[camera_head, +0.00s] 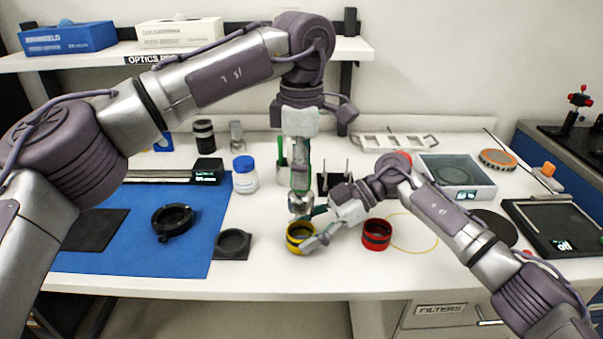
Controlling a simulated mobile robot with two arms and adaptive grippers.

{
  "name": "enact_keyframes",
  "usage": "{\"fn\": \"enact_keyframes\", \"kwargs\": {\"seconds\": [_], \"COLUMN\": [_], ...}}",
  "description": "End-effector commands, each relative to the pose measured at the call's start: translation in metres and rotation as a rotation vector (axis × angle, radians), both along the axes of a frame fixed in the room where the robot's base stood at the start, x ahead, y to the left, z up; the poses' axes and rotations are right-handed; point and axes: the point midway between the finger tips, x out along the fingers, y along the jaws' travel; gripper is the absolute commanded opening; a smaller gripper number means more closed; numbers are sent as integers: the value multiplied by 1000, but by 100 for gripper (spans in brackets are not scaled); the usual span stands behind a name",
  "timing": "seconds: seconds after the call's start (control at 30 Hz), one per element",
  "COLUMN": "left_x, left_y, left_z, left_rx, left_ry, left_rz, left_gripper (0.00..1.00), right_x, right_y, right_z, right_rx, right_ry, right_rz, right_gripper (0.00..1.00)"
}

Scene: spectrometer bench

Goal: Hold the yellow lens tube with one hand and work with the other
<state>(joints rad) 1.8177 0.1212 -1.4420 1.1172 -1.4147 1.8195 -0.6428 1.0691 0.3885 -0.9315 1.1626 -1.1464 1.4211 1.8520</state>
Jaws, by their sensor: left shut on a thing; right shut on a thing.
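The yellow lens tube (295,248), a short yellow ring with a dark band, stands upright on the white bench near its front edge. My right gripper (312,228) reaches in from the right and is shut on the yellow tube, with a finger across its front right side. My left gripper (301,186) points straight down above the tube. It is shut on a small silver round piece (301,204), just over the tube's open top. Whether that piece touches the tube cannot be told. A matching red lens tube (376,235) stands to the right.
A blue mat (140,262) with a black ring mount (173,220) lies left. A dark square holder (233,244), white-labelled jar (245,175) and black stand (333,180) surround the work spot. A yellow thin ring (432,246), grey box (484,188) and black tray (560,228) are right.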

Motion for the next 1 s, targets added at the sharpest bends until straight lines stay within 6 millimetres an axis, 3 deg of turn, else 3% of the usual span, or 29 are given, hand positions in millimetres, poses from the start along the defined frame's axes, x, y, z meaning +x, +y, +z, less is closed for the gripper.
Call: {"fn": "enact_keyframes", "kwargs": {"seconds": [0.07,0.1,0.27,0.67,1.0], "left_x": [0,0,0,0,0], "left_y": [0,0,0,0,0], "left_z": [0,0,0,0,0], "left_rx": [0,0,0,0,0], "left_ry": [0,0,0,0,0], "left_rz": [0,0,0,0,0], "left_gripper": [0,0,0,0,0], "right_x": [0,0,0,2,19], "right_y": [0,0,0,-4,-58], "right_z": [0,0,0,3,34], "right_rx": [0,0,0,-1,0], "right_ry": [0,0,0,-1,-3], "right_rz": [0,0,0,-1,-4], "right_gripper": [39,62,88,88,88]}}
